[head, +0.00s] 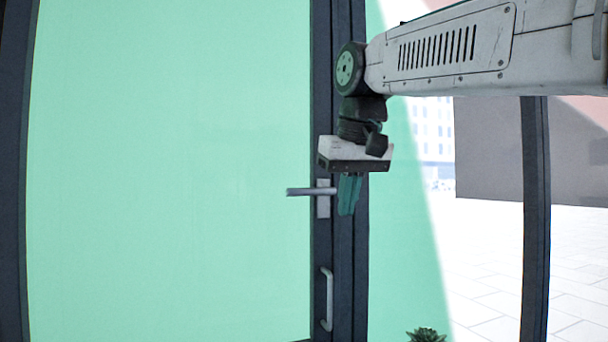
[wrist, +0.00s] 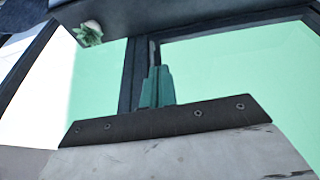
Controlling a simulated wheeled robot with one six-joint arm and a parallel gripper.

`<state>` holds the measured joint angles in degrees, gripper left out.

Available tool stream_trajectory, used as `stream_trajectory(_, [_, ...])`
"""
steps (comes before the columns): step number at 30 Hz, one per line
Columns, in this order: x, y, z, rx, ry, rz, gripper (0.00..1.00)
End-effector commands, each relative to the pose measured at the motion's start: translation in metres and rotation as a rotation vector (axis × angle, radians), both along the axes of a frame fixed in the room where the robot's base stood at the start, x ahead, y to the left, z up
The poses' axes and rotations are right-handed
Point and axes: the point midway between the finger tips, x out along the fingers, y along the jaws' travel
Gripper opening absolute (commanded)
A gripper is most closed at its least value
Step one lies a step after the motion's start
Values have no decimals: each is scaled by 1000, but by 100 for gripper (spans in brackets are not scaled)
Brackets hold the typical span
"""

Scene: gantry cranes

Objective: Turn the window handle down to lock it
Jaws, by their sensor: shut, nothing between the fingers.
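The window handle (head: 311,191) is a grey metal lever on a pale plate, fixed to the dark frame. Its lever lies level and points left over the green pane in the head view. My gripper (head: 348,205) hangs just right of the handle's plate, fingers pointing down. Its green fingers are shut together with nothing between them. In the wrist view the shut fingers (wrist: 157,88) stand before the dark frame post. The handle cannot be clearly made out there, and whether the fingers touch it cannot be told.
A grey vertical pull bar (head: 327,299) sits lower on the same dark frame. A green plant (head: 427,334) stands at the bottom right, and it also shows in the wrist view (wrist: 88,34). Green glass (head: 170,170) fills the left.

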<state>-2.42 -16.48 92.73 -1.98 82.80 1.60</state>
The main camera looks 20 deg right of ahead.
Motion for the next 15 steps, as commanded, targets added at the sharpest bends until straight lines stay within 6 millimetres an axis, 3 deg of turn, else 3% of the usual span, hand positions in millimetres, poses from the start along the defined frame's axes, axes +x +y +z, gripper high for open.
stream_trajectory(1, [25,3,28,0,-29,2,0])
stream_trajectory(3, [51,7,64,0,-71,0,0])
stream_trajectory(6, [81,12,106,1,-124,1,0])
stream_trajectory(10, [107,17,142,2,-176,-1,0])
stream_trajectory(15, [121,20,164,5,-214,-2,0])
